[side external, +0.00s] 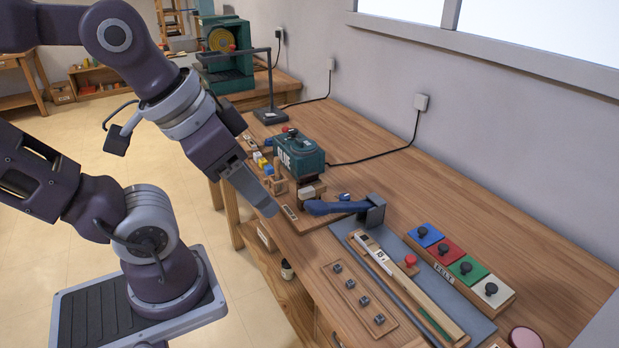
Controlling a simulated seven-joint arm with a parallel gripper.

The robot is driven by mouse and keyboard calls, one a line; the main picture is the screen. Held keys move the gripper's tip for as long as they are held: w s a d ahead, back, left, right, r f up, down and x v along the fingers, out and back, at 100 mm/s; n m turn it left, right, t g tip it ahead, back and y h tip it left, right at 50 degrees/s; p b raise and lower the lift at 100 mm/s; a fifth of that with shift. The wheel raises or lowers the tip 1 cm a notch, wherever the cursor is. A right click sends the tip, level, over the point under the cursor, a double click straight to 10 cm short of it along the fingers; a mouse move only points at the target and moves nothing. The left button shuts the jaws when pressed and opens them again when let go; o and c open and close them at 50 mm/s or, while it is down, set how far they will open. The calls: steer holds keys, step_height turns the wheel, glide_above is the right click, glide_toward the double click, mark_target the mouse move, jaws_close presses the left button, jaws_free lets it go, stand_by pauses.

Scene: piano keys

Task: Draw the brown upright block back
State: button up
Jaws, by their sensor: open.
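My gripper (268,209) points down and right over the left edge of the workbench. Its grey fingers look merged from this side; it is open, with nothing visible held between them. A small brown block (309,194) stands just right of the fingers, in front of the dark green machine, and looks apart from them. A lighter brown upright piece (277,172) stands just behind the gripper. I cannot tell for sure which of these is the brown upright block.
The green machine (298,152) stands close behind. A blue-handled tool (345,207) lies to the right. A slim wooden rail (400,280), a board with coloured knobs (460,262) and a black lamp stand (270,115) are also on the workbench (480,190). Its back right is clear.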

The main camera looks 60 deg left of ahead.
steer(key=shift+g+y, duration=0.4)
steer(key=shift+g, duration=0.5)
steer(key=w+a, duration=0.1)
steer(key=w, duration=0.2)
steer(key=w+a+r, duration=0.1)
steer(key=w+a, duration=0.1)
steer(key=w, duration=0.1)
steer(key=w+a+r, duration=0.1)
steer(key=w, duration=0.2)
steer(key=shift+w+a, duration=0.35)
steer(key=shift+w, duration=0.05)
steer(key=shift+c, duration=1.1)
steer(key=g, duration=0.4)
glide_above(309, 175)
steer(key=shift+h, duration=0.4)
step_height(309, 175, down, 17)
steer(key=shift+a+f, duration=0.15)
step_height(309, 175, down, 6)
steer(key=shift+r, duration=0.15)
steer(key=shift+f, duration=0.5)
jaws_close()
